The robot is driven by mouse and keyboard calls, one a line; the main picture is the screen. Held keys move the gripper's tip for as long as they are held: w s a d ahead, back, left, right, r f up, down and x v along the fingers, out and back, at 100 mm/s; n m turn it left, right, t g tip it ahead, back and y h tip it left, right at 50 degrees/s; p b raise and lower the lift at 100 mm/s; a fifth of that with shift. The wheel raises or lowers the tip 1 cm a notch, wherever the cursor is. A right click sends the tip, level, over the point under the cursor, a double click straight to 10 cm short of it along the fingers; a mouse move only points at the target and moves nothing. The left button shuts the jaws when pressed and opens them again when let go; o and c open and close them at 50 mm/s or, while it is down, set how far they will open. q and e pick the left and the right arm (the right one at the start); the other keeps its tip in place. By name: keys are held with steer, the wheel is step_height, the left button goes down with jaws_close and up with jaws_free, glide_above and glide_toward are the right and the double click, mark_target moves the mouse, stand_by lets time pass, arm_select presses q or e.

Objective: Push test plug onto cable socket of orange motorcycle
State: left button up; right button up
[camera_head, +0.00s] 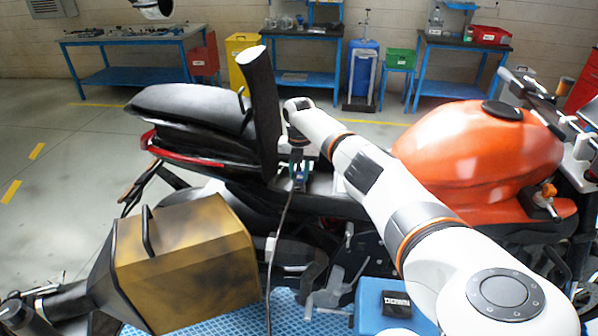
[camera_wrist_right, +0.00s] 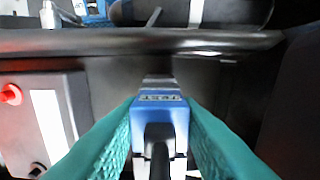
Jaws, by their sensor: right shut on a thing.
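The orange motorcycle (camera_head: 470,150) stands across the middle of the head view, its black seat part (camera_head: 262,105) tipped upright. My right gripper (camera_head: 298,172) reaches into the open space under that part. In the right wrist view, its teal fingers are shut on the blue test plug (camera_wrist_right: 160,103), which carries a TEST label. A dark cable (camera_head: 275,235) hangs down from the gripper area in the head view. A grey ribbed piece (camera_wrist_right: 158,80) lies straight ahead of the plug; I cannot tell whether it is the plug's tip or the cable socket. My left gripper is out of view.
A dark bar (camera_wrist_right: 140,42) crosses ahead of the plug, and a box with a red knob (camera_wrist_right: 10,94) is at left. A yellowish case (camera_head: 185,262) stands at the front left. Blue workbenches (camera_head: 135,55) line the back wall, with free floor before them.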

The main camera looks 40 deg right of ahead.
steer(key=shift+f+b, duration=0.5)
steer(key=shift+f, duration=0.1)
steer(key=o, duration=1)
steer(key=shift+r, duration=0.15)
step_height(320, 180, up, 12)
steer(key=b, duration=0.3)
